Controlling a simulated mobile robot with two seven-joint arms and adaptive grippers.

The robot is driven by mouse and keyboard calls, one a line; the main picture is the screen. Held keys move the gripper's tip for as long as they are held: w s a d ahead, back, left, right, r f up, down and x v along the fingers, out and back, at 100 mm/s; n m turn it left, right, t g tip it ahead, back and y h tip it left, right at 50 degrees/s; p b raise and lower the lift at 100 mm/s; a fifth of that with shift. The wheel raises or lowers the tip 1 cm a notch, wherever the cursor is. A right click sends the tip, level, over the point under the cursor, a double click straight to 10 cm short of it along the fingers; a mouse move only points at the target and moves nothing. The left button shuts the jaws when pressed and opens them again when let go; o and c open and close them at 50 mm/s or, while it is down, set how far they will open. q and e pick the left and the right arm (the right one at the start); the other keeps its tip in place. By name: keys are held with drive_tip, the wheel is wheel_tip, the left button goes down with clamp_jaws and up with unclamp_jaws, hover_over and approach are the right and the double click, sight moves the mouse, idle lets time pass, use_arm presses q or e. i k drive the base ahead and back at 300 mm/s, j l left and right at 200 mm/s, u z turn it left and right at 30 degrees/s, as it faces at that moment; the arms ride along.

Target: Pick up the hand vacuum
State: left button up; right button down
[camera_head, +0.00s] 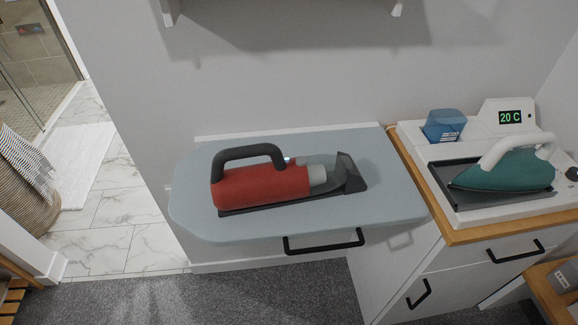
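The red hand vacuum (262,187) lies on the pale blue-grey fold-out ironing board (390,205). Its black loop handle (247,152) is on top at the left, and its grey and black nozzle (345,174) points right. Nothing touches it except the board below. Neither of my grippers shows in the head view.
A teal iron (505,172) stands on a white station (428,150) with a "20 C" display, on the wooden-topped cabinet to the right. A blue water tank (444,125) sits behind it. A black handle (325,243) hangs at the board's front edge. A laundry basket (32,180) stands left.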

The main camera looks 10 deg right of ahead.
sight(279, 182)
drive_tip(key=l+u, duration=0.35)
drive_tip(key=k+l+u, duration=0.15)
drive_tip(key=l+u, duration=0.2)
drive_tip(key=k+l+u, duration=0.15)
drive_tip(key=u, duration=0.15)
drive_tip(key=l, duration=0.1)
